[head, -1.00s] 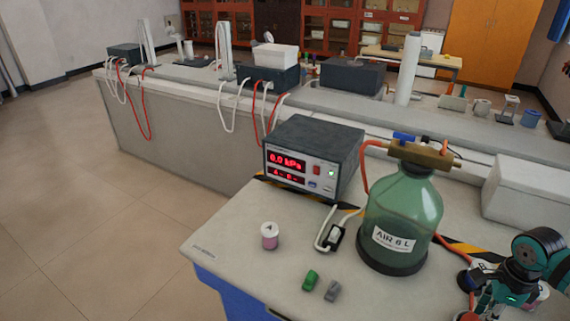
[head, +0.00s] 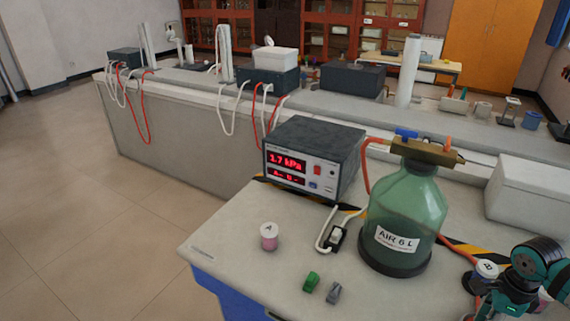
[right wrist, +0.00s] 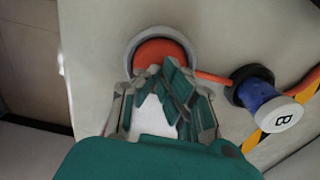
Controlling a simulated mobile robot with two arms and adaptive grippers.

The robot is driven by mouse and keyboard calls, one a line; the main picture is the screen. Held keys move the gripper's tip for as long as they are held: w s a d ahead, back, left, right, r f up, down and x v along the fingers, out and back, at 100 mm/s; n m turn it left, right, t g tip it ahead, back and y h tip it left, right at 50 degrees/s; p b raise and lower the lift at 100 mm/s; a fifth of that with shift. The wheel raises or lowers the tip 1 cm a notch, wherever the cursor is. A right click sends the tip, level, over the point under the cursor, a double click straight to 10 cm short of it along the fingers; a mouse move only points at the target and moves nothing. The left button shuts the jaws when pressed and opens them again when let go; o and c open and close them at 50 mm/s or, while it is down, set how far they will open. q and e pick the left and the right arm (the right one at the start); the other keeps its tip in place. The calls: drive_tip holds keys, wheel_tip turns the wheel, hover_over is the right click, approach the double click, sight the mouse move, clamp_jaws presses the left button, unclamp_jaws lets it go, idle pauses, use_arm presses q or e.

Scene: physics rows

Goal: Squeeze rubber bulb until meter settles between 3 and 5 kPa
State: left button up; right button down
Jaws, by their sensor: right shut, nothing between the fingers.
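The orange rubber bulb (right wrist: 158,52) sits in a round grey holder in the right wrist view, partly hidden by my fingers. My right gripper (right wrist: 162,75) is shut, its fingertips together over the bulb's near side; I cannot tell how deeply they press. In the head view my right gripper (head: 492,303) is at the lower right and hides the bulb. The meter (head: 311,160) shows 1.7 kPa in red on its upper display; the lower display is too small to read surely. The green bottle (head: 405,210), labelled AIR 6 L, stands right of the meter. My left gripper is not in view.
A blue cylinder with a white cap marked B (right wrist: 265,100) stands close right of the bulb. A pink jar marked A (head: 269,237), a green piece (head: 311,281) and a grey piece (head: 334,293) are on the bench. A white box (head: 525,195) is at the right.

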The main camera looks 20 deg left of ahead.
drive_tip(key=shift+r+p, duration=0.85)
drive_tip(key=shift+r, duration=0.85)
drive_tip(key=shift+f, duration=0.15)
drive_tip(key=shift+f+b, duration=1.45)
drive_tip(key=shift+f, duration=0.3)
drive_tip(key=shift+r, duration=0.2)
drive_tip(key=shift+r+p, duration=1.05)
drive_tip(key=shift+r, duration=0.6)
drive_tip(key=shift+f, duration=0.1)
